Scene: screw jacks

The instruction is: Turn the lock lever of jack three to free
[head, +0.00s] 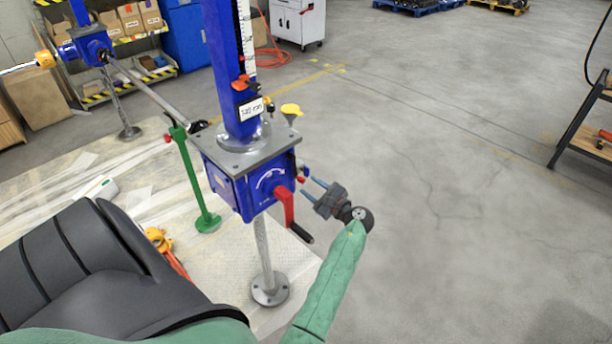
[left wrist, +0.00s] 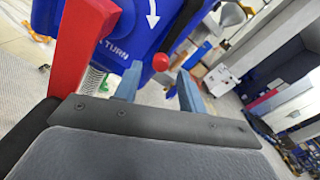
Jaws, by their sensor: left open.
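The near jack has a blue gearbox (head: 240,185) on a steel post, with a blue column (head: 228,70) above it. A small red-tipped part (head: 303,180), possibly the lock lever, sits at the gearbox's right side. My left gripper (head: 309,187) is open just right of it. In the left wrist view a red ball (left wrist: 160,62) shows just beyond and between the open fingers (left wrist: 160,88), apparently untouched. The red crank (left wrist: 80,45) stands left of the fingers. My right gripper is not in view.
A second blue jack (head: 90,45) stands at the back left, joined by a shaft (head: 150,88). A green stand (head: 193,180) is left of the near jack. A rack (head: 585,130) is at far right. The floor between is clear.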

